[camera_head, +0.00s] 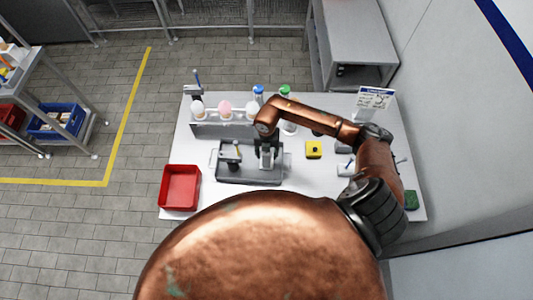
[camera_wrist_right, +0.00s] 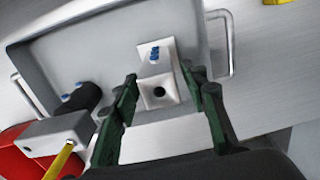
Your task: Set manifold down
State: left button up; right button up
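A pale block with a round hole and blue fittings (camera_wrist_right: 157,80), which looks like the manifold, is in the grey tray (camera_wrist_right: 50,52) in the right wrist view. My right gripper (camera_wrist_right: 160,78) has its green fingers on either side of this block, with narrow gaps showing; it looks open. In the head view my right gripper (camera_head: 267,158) is low over the right part of the tray (camera_head: 250,181), and it hides most of the block. I cannot tell the block's exact contact with the tray floor. My left gripper is not in view.
A second pale block (camera_wrist_right: 58,135) with a black cylinder and yellow rod is at the tray's left. A red bin (camera_head: 180,187) stands on the table's left. A yellow block (camera_head: 313,149) lies right of the tray. A rack with rounded items (camera_head: 225,108) stands behind.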

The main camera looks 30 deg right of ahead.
jog(key=shift+o, duration=0.2)
jog(key=shift+r, duration=0.1)
jog(key=shift+r, duration=0.3)
notch_tip(320, 180, up, 12)
jog(key=b, duration=0.2)
jog(key=shift+f, duration=0.2)
